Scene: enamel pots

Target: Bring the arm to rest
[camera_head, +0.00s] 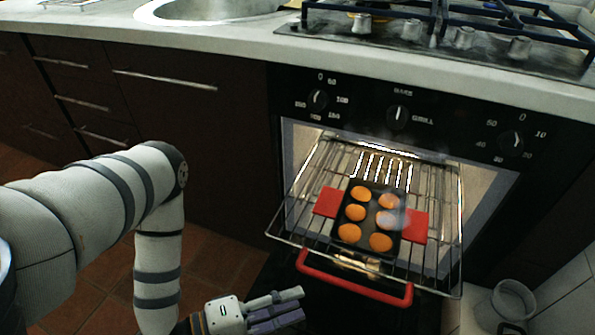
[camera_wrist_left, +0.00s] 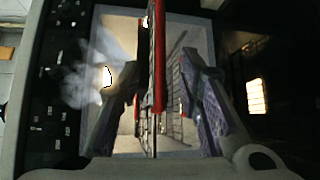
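My left arm comes in from the left in the head view. Its gripper (camera_head: 288,303) is low, in front of the oven and to the left of the red bar handle (camera_head: 355,283). In the left wrist view the two fingers of this gripper (camera_wrist_left: 160,110) stand apart with a gap between them. A red strip (camera_wrist_left: 158,60) shows in line with that gap, beyond the fingers; I see nothing gripped. My right gripper is in neither view.
The oven is open and its wire rack (camera_head: 440,215) sticks out. A dark tray (camera_head: 372,230) with red side grips holds several round golden items, with steam above. The counter (camera_head: 230,42) and gas hob (camera_head: 450,35) are behind. A clear container (camera_head: 512,302) stands lower right.

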